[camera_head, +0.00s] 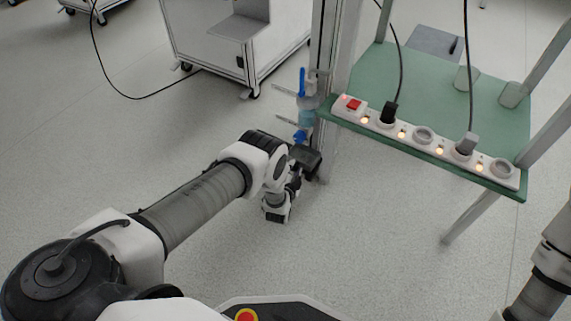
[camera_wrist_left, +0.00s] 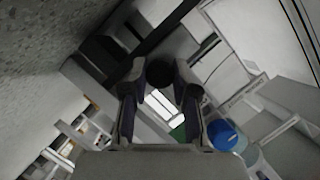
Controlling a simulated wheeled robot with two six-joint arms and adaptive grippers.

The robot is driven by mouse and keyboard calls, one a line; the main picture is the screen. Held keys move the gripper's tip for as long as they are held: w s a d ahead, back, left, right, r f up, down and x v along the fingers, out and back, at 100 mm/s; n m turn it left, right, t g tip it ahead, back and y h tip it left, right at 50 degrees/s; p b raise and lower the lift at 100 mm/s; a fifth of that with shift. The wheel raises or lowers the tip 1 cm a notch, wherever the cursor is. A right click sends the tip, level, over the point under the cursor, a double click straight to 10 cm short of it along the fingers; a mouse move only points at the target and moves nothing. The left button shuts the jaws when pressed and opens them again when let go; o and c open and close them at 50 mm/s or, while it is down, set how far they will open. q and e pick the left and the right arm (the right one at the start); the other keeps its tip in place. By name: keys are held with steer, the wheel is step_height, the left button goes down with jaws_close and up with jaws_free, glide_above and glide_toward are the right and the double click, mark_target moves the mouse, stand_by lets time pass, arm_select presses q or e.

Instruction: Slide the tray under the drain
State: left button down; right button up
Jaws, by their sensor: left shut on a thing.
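My left gripper (camera_head: 305,160) is low beside the foot of the metal post, just below the drain fittings. In the left wrist view its two fingers (camera_wrist_left: 159,85) are closed around a dark rounded thing (camera_wrist_left: 160,71); I cannot tell whether this is part of the tray. The drain fittings (camera_head: 307,102), with blue handles, stand on the post above the gripper. A blue rounded part (camera_wrist_left: 222,135) shows right of the fingers in the wrist view. I cannot make out the tray clearly; my wrist and gripper hide that spot. My right gripper is outside the views.
A green shelf (camera_head: 430,84) with a lit power strip (camera_head: 427,139) stands right of the post. A white cabinet on castors (camera_head: 205,48) is behind, with a black cable (camera_head: 112,83) on the floor. The floor in front of the post is clear.

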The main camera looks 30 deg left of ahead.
arm_select(q)
steer(key=shift+d, duration=0.3)
steer(key=c, duration=0.9)
jaws_free()
steer(key=v, duration=1.2)
steer(key=shift+f, duration=0.1)
